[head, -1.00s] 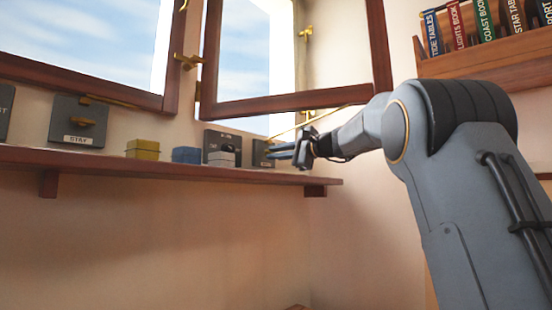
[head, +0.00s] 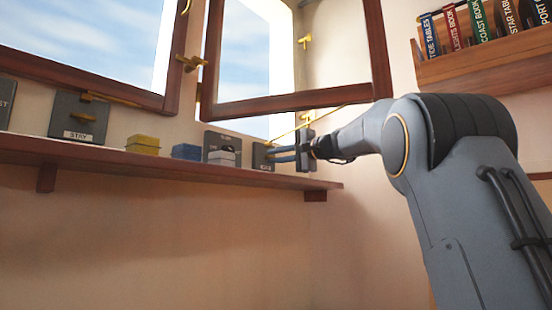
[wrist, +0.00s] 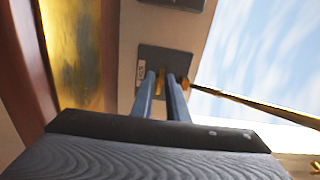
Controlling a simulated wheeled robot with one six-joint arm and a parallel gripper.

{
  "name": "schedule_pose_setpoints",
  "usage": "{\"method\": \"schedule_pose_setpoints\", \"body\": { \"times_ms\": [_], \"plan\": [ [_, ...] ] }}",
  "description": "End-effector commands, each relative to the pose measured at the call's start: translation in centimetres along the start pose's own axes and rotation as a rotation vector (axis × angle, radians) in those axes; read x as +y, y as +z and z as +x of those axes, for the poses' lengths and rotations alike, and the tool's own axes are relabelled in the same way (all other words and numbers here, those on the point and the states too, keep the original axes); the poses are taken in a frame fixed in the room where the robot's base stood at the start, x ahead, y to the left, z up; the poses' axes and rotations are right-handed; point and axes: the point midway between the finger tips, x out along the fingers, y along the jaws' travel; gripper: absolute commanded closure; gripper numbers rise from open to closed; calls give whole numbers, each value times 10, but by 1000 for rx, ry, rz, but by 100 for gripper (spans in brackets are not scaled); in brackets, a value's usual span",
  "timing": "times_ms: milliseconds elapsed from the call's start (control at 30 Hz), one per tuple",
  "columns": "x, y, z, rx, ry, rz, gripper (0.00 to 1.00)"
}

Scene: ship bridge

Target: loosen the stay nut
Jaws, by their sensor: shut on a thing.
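The dark stay plate (head: 258,153) stands at the right end of the shelf, under the open window. In the wrist view the plate (wrist: 178,57) has a small label and the brass stay nut (wrist: 161,76) on its face. My gripper (wrist: 161,80) has its two blue fingers on either side of the nut, shut on it. In the head view my gripper (head: 269,154) reaches the plate from the right, and its fingers hide the nut there. A brass stay rod (wrist: 245,101) runs from beside the nut towards the window.
A second plate marked STAY (head: 79,118) is at the left. A yellow block (head: 142,144), a blue block (head: 186,152) and a dark unit (head: 216,143) stand along the wooden shelf (head: 130,165). A book rack (head: 485,55) hangs at the upper right.

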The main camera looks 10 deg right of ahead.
Motion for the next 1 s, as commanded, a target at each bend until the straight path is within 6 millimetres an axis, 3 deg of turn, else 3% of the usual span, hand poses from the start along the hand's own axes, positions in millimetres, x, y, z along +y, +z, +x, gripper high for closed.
{"method": "schedule_pose_setpoints", "body": {
  "times_ms": [133,167,267,633,1000],
  "plan": [
    [0,0,0,-1,1,1,100],
    [1,0,0,-1,1,1,83],
    [1,0,0,-1,1,1,70],
    [-1,0,-8,1,0,3,70],
    [-2,0,-64,2,0,3,70]
  ]
}}
